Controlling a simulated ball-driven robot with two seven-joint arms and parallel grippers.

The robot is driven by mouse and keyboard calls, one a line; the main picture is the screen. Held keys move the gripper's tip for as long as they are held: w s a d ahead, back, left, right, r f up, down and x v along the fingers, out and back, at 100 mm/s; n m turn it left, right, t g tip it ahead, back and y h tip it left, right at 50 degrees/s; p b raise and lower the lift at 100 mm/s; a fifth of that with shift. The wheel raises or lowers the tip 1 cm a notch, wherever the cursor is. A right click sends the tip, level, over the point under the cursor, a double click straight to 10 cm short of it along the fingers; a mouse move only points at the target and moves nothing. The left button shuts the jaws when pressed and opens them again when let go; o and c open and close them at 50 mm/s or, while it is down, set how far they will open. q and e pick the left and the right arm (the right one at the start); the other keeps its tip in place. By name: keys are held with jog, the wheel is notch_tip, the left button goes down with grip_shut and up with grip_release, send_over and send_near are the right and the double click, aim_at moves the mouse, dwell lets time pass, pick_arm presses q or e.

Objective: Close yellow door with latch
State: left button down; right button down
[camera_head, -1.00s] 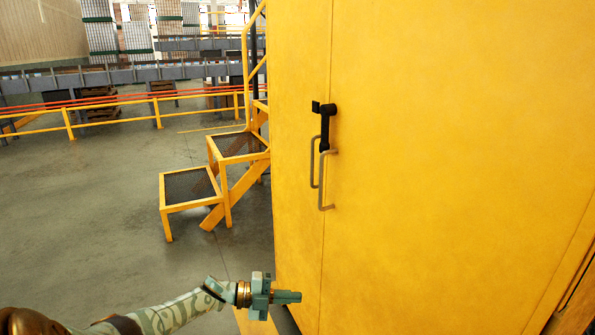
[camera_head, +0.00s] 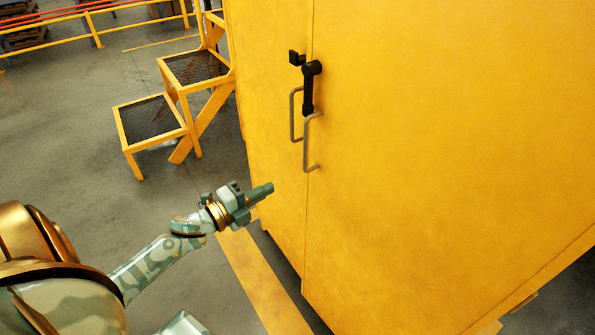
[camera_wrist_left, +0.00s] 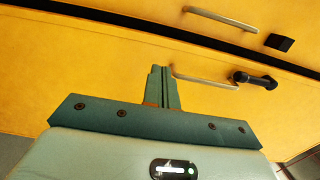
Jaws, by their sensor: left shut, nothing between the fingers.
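The yellow door (camera_head: 430,150) fills the right of the head view, beside a narrower yellow panel (camera_head: 268,110) on its left. The black latch (camera_head: 309,88) is on the door near the seam and points down. A small black catch (camera_head: 296,57) is on the left panel beside its top. Two grey bar handles (camera_head: 308,145) (camera_head: 293,115) flank the seam. My left gripper (camera_head: 268,189) is shut and empty, below and left of the handles. The left wrist view shows its shut fingers (camera_wrist_left: 161,88), the latch (camera_wrist_left: 255,80) and a dark gap along the seam. My right gripper is out of view.
Yellow steps with dark mesh treads (camera_head: 150,120) stand left of the cabinet. A yellow railing (camera_head: 95,30) runs behind. The grey floor at left is clear, with a yellow floor stripe (camera_head: 255,280) by the cabinet base.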

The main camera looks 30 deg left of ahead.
pick_arm(q)
jog(key=x, duration=1)
jog(key=shift+w+d+b, duration=0.2)
jog(key=shift+w+b, duration=0.1)
jog(key=shift+b, duration=0.1)
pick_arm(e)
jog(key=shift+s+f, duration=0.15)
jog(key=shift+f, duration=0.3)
